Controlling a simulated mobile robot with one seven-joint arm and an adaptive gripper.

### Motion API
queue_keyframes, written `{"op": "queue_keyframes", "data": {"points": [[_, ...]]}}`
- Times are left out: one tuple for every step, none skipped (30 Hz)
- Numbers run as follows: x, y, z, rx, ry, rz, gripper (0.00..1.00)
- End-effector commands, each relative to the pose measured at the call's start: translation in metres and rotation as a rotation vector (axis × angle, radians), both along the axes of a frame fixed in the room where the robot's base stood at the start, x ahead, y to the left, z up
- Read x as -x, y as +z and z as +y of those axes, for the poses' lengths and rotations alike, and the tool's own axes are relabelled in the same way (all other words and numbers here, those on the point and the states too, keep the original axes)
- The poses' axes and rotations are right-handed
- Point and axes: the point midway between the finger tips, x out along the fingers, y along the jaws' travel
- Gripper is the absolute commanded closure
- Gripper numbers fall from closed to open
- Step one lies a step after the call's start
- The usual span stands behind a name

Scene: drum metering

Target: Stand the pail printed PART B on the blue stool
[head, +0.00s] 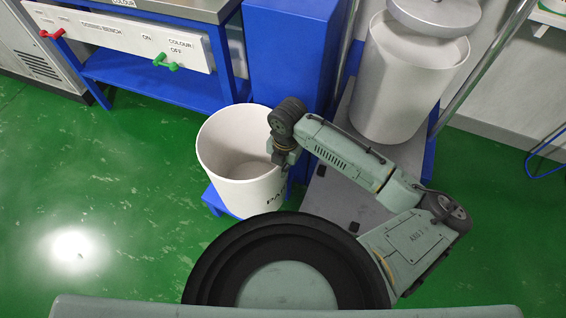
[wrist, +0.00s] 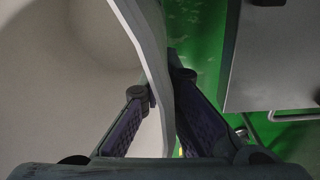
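A white open pail (head: 230,185) shows in the head view, upright. Dark print beginning "PA" shows on its side; the rest is hidden by my arm. A blue stool (head: 213,201) shows at its lower left edge; most of the stool is hidden under the pail. The pail appears over the stool; I cannot tell whether its base rests on it. My gripper (head: 284,158) is at the pail's right rim. In the wrist view, my gripper (wrist: 162,88) has one finger inside and one outside the pail wall (wrist: 155,50), both tips against it.
A blue cabinet (head: 290,50) stands directly behind the pail. A dosing bench (head: 130,43) with red and green handles is at the back left. A large pale drum (head: 405,85) stands on a grey platform at right. Green floor is free at left.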

Motion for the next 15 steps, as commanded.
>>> {"op": "queue_keyframes", "data": {"points": [[-0.0012, 0.0021, 0.0007, -0.004, 0.000, -0.005, 1.00], [-0.0012, 0.0022, 0.0007, -0.004, 0.000, -0.005, 1.00], [-0.0012, 0.0021, 0.0007, -0.004, 0.000, -0.005, 1.00], [-0.0013, 0.0016, 0.0008, -0.004, 0.000, -0.005, 1.00], [-0.0012, 0.0008, 0.0007, -0.004, 0.000, -0.005, 1.00], [-0.0012, -0.0005, 0.0007, -0.004, 0.000, -0.005, 1.00], [-0.0012, -0.0014, 0.0007, -0.004, 0.000, -0.005, 1.00], [-0.0012, -0.0022, 0.0007, -0.004, 0.000, -0.005, 1.00], [-0.0002, -0.0026, -0.0003, 0.000, 0.000, -0.001, 0.94], [-0.0002, -0.0025, -0.0003, 0.000, 0.000, -0.001, 0.92], [-0.0002, -0.0025, -0.0003, 0.000, 0.000, -0.001, 0.90], [-0.0002, -0.0025, -0.0003, 0.000, 0.000, -0.001, 0.88], [-0.0002, -0.0025, -0.0003, 0.000, 0.000, -0.001, 0.86], [-0.0002, -0.0025, -0.0003, 0.000, 0.000, -0.001, 0.84], [-0.0002, -0.0025, -0.0003, 0.000, 0.000, -0.001, 0.81]]}}
